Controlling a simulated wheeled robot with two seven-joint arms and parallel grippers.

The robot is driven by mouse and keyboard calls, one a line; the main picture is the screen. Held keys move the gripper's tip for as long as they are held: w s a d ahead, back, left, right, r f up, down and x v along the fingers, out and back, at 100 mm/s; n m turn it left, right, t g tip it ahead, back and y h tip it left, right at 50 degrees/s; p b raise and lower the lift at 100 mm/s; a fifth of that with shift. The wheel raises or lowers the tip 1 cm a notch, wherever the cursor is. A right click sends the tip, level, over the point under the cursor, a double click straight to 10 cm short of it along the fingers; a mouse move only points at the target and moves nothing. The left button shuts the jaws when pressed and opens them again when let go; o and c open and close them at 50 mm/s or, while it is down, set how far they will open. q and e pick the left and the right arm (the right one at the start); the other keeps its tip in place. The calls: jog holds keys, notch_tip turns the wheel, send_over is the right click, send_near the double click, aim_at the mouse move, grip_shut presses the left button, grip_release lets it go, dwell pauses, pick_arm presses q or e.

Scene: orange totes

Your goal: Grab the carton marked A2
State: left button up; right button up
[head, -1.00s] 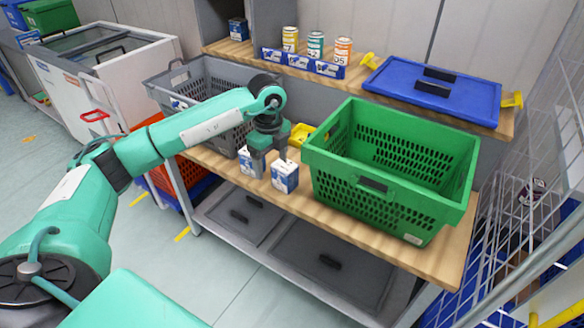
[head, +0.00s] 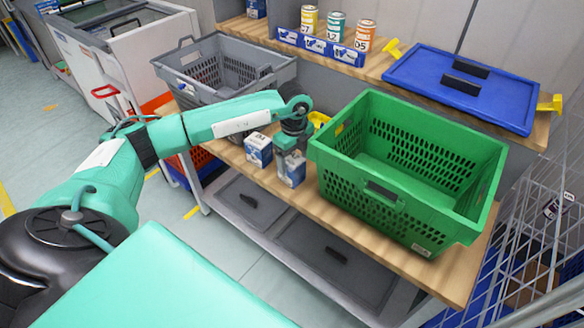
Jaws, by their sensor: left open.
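The left carton (head: 258,151) stands clear of the fingers. The right carton (head: 292,172) is directly below my left gripper (head: 291,157). That gripper is open and points down, its fingers at the top of the right carton, partly covering it. I cannot tell whether the fingers touch it. The lettering on both cartons is too small to read. My right gripper is not in view.
The green crate (head: 352,190) stands empty close to the right of the cartons. A grey crate (head: 275,80) is behind left. Another carton (head: 257,9) is at the far back.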

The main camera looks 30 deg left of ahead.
pick_arm(q)
jog(key=shift+s+a+f+p, duration=0.15)
jog(key=shift+f+p, duration=0.1)
jog(key=shift+f, duration=1.1)
jog(key=shift+a+f+p, duration=0.15)
jog(key=shift+f+p, duration=0.05)
jog(key=shift+f, duration=1.1)
jog(key=c, duration=1.2)
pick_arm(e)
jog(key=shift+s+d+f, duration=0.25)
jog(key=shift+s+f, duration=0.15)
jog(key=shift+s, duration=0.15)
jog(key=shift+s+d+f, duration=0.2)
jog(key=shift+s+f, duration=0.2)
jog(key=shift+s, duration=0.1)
